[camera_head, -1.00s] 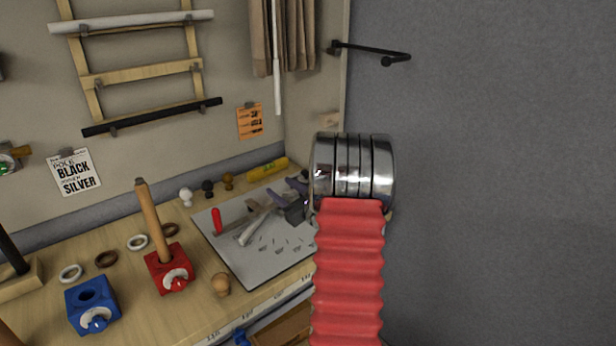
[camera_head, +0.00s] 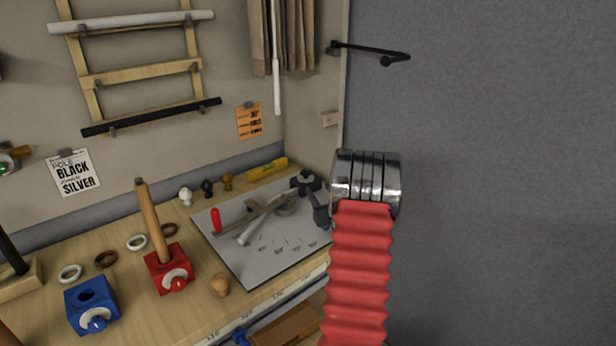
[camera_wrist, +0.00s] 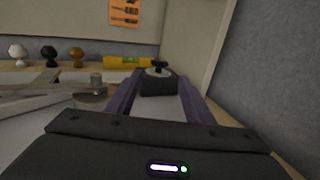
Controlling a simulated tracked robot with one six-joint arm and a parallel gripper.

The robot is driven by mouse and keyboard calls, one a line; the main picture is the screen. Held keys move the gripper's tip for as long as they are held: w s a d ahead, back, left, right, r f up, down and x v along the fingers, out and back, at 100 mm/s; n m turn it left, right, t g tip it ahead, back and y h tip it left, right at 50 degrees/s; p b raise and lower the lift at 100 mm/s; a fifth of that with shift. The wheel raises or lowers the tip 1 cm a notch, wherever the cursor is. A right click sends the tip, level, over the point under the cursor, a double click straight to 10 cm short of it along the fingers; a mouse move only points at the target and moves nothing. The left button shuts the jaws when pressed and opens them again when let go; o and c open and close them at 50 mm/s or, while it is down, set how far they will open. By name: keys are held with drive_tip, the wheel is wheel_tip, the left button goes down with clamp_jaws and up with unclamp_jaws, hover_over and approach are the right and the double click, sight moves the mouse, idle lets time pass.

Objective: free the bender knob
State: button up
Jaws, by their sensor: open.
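My gripper (camera_wrist: 158,92) is open, with one purple finger on each side of the block and nothing visibly clamped. The fingers reach toward the block from the near side; I cannot tell whether they touch it. In the head view my dark gripper (camera_head: 319,212) shows just left of my red arm, with its fingertips unclear.
A grey mat (camera_head: 265,262) with a red-handled tool (camera_head: 216,220) and other metal tools lies left of my gripper. Red (camera_head: 168,268) and blue (camera_head: 91,305) blocks stand further left. A wall (camera_head: 480,180) rises close on the right.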

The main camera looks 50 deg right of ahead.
sight(309, 174)
drive_tip(key=x, duration=1.1)
drive_tip(key=shift+w+d, duration=0.15)
drive_tip(key=shift+w, duration=0.25)
drive_tip(key=shift+c, duration=0.2)
drive_tip(key=c, duration=1)
drive_tip(key=shift+s+d+n+t+y, duration=0.2)
drive_tip(key=shift+n+t+y, duration=0.25)
drive_tip(key=shift+y, duration=0.25)
drive_tip(key=shift+s+d+n+t+y, duration=0.1)
drive_tip(key=shift+n+t+y, duration=0.15)
drive_tip(key=shift+n+y, duration=0.35)
drive_tip(key=shift+w+d+n+t+y, duration=0.15)
drive_tip(key=shift+n+t+y, duration=0.15)
drive_tip(key=shift+y, duration=0.45)
drive_tip(key=shift+s+d+n+t+y, duration=0.1)
drive_tip(key=shift+s+n+t+y, duration=0.1)
drive_tip(key=shift+n+y, duration=0.4)
drive_tip(key=shift+d+n+y, duration=0.1)
drive_tip(key=shift+n+y, duration=0.35)
drive_tip(key=shift+y, duration=0.4)
drive_tip(key=shift+d+r+n+y, duration=0.1)
drive_tip(key=shift+n+y, duration=0.7)
drive_tip(key=shift+y, duration=0.45)
drive_tip(key=shift+d+n+y, duration=0.15)
drive_tip(key=shift+n+y, duration=0.65)
drive_tip(key=shift+y, duration=0.45)
